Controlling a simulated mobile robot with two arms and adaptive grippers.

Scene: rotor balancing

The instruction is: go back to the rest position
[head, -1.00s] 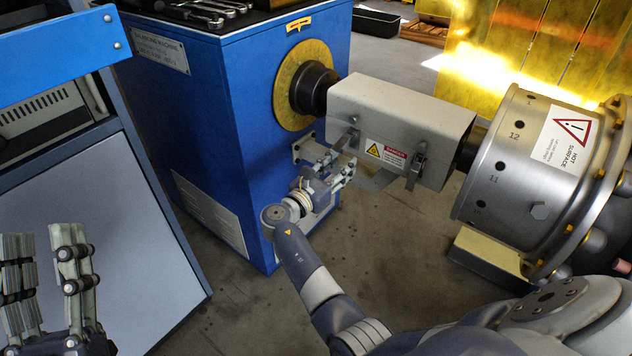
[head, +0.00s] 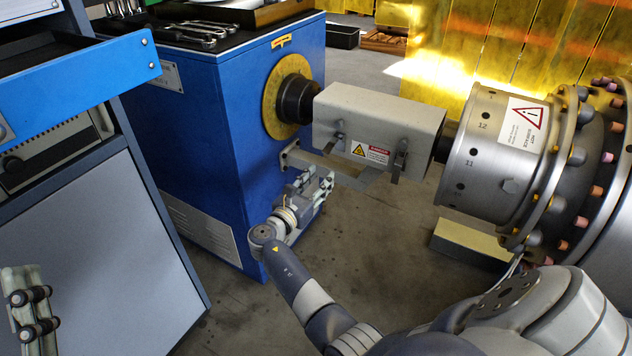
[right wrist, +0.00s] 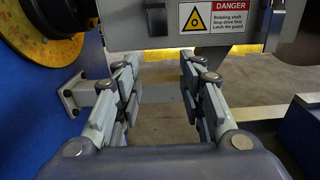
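My right gripper (head: 318,182) is in front of the blue balancing machine (head: 232,150), below the grey shaft guard (head: 378,118) with the danger label. In the right wrist view its two fingers (right wrist: 163,85) stand apart with nothing between them, and the guard (right wrist: 150,28) fills the top of that view. The gripper looks apart from the guard's latches (head: 399,158). My left gripper (head: 30,310) shows only in part at the lower left edge of the head view. Its fingertips are cut off, so its opening is hidden.
The steel rotor (head: 490,160) with a hot-surface label stands at the right. A blue cabinet with an open drawer (head: 90,75) stands at the left. Wrenches (head: 195,32) lie on the machine's top. Bare floor (head: 350,240) lies between machine and rotor.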

